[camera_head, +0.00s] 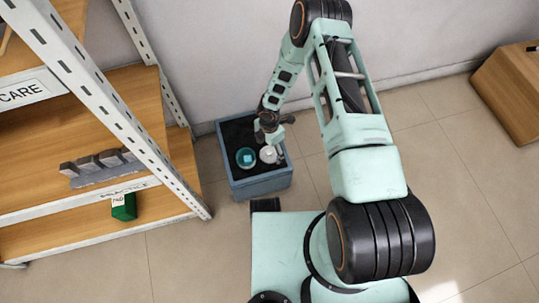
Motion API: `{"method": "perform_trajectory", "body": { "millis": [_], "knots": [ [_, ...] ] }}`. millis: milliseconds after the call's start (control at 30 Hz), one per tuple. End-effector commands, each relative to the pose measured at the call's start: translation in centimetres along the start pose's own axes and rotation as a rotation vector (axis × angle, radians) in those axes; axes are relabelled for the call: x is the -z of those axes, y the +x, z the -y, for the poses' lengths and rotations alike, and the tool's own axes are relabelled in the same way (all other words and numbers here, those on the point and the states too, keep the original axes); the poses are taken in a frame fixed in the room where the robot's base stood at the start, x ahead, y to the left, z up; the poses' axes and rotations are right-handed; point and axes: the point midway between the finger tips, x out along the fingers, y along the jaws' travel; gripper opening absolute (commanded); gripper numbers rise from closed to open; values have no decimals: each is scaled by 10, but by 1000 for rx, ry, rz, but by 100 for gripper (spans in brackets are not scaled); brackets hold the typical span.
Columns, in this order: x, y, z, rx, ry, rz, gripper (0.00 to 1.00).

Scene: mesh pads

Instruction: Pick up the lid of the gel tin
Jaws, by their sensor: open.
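A blue-grey crate (262,185) with a dark inside stands on the floor by the wall. In it are a small round teal tin (245,158) on the left and a round white piece (268,155) on the right, a little apart. The white piece looks like a lid, but it is too small to tell for sure. My gripper (269,138) is open and points down over the crate, just behind and above the white piece. It holds nothing that I can see, and I cannot tell whether its fingers touch anything.
A shelf unit with a perforated white post (110,105) stands close to the crate's left. It bears a grey rack (102,166) and a green box (124,208). A wooden box (515,90) is at far right. Floor (440,150) between is clear.

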Motion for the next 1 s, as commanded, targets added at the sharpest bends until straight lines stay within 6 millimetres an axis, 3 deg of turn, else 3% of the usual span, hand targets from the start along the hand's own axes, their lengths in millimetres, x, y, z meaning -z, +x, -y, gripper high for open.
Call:
{"method": "perform_trajectory", "body": {
  "millis": [33,100,333,700,1000],
  "knots": [
    [0,12,1,1,0,0,78],
    [0,19,1,1,0,0,78],
    [-1,20,0,-1,1,0,78],
    [0,20,0,0,1,0,38],
    [0,21,2,3,1,0,35]
  ]
}}
